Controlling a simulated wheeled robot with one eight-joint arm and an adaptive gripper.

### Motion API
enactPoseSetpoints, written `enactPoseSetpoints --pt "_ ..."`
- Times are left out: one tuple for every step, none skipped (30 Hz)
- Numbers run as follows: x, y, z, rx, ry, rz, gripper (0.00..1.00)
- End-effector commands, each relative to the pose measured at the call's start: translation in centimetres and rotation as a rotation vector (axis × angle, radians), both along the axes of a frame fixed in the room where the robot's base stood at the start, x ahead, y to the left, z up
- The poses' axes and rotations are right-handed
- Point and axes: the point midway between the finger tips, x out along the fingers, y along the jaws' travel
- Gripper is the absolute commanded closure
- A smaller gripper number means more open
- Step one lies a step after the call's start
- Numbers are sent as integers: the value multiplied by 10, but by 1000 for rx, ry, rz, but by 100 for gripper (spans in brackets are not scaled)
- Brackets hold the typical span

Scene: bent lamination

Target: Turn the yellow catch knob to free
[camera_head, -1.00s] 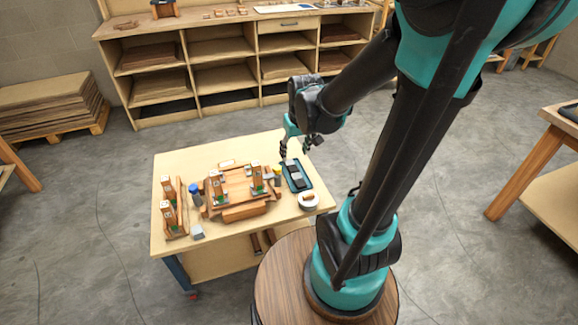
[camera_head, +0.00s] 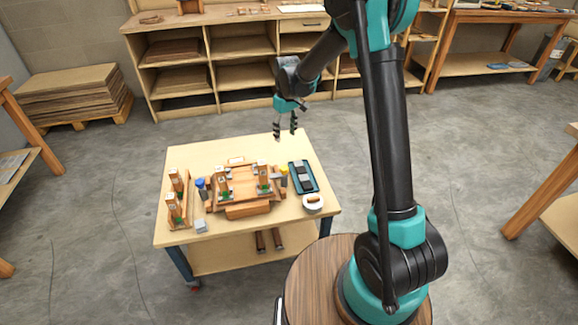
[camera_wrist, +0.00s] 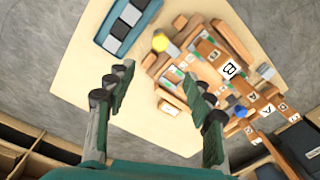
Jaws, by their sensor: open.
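A yellow round cap (camera_head: 284,170) stands at the right end of the wooden jig (camera_head: 238,190) on the table; it also shows as a yellow disc in the wrist view (camera_wrist: 160,43), beside a grey body. I cannot tell how the knob is turned, or whether this cap is the catch knob. The jig carries upright wooden posts with lettered white labels, one reading B in the wrist view. My gripper (camera_head: 285,133) is open and empty, above the far edge of the table, apart from the cap. In the wrist view its two fingers (camera_wrist: 158,76) are spread, with nothing between them.
A dark blue tray (camera_head: 303,177) with grey blocks lies right of the jig. A white roll (camera_head: 313,202) is near the table's right corner. A blue-capped item (camera_head: 200,184) and a post rack (camera_head: 176,203) stand at the left. The table's front strip is mostly clear.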

Motion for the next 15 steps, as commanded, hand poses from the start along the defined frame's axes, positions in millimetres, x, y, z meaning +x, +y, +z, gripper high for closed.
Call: enactPoseSetpoints --pt "0 0 -5 0 0 0 47" --pt "0 0 -9 0 0 0 47" --pt "0 0 -15 0 0 -1 47" --pt "-1 0 -20 0 0 -1 47" --pt "-1 1 -25 0 0 -1 47" --pt "-1 1 -33 1 -1 -1 47" --pt "-1 1 -39 1 -1 -1 47" --pt "-1 1 -45 1 -1 -1 47" --pt "-2 1 -53 1 -1 -1 47" --pt "-2 1 -59 1 -1 -2 47" --pt "-2 2 -65 1 -1 -2 47" --pt "-2 2 -73 0 -1 -2 47" --pt "-2 2 -79 0 -1 -2 47" --pt "-3 2 -84 0 -1 -2 47" --pt "-3 2 -93 0 -1 -2 47"
